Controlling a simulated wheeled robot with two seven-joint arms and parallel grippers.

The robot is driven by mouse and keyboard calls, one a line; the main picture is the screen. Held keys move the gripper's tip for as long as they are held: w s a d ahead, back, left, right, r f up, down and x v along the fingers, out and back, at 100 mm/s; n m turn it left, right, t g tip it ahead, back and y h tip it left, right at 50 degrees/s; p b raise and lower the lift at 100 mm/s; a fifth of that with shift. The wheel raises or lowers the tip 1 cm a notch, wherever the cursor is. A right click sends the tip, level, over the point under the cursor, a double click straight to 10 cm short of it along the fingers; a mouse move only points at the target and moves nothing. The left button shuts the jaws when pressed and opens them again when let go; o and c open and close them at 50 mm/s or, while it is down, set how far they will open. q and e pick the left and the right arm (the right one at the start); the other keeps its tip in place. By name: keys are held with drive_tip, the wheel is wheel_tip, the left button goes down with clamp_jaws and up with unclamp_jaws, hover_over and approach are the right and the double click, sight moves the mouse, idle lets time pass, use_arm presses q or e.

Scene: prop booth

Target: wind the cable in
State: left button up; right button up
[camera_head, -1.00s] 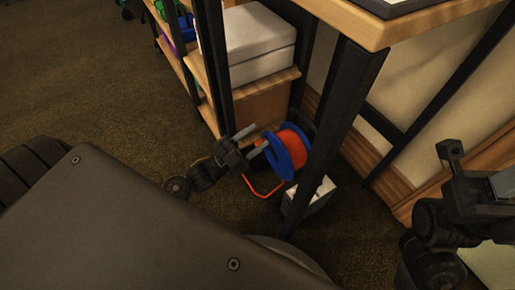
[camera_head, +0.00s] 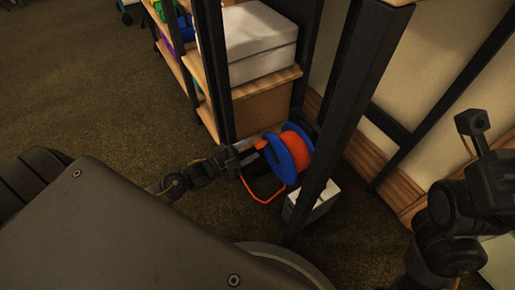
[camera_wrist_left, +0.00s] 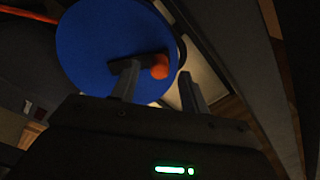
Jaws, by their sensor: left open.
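My left gripper (camera_head: 262,147) is at the reel's left side. Its fingers (camera_wrist_left: 158,90) are apart, and the knob shows between their tips; I cannot tell whether they touch it. My right gripper (camera_head: 473,128) is at the right, away from the reel; its jaws are unclear.
A small grey box (camera_head: 318,200) sits on the floor beside the leg. Carpet at the left is open.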

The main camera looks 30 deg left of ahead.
sight(256, 146)
use_arm(q)
drive_tip(key=shift+b+x, duration=0.45)
drive_tip(key=shift+x, duration=1.35)
clamp_jaws()
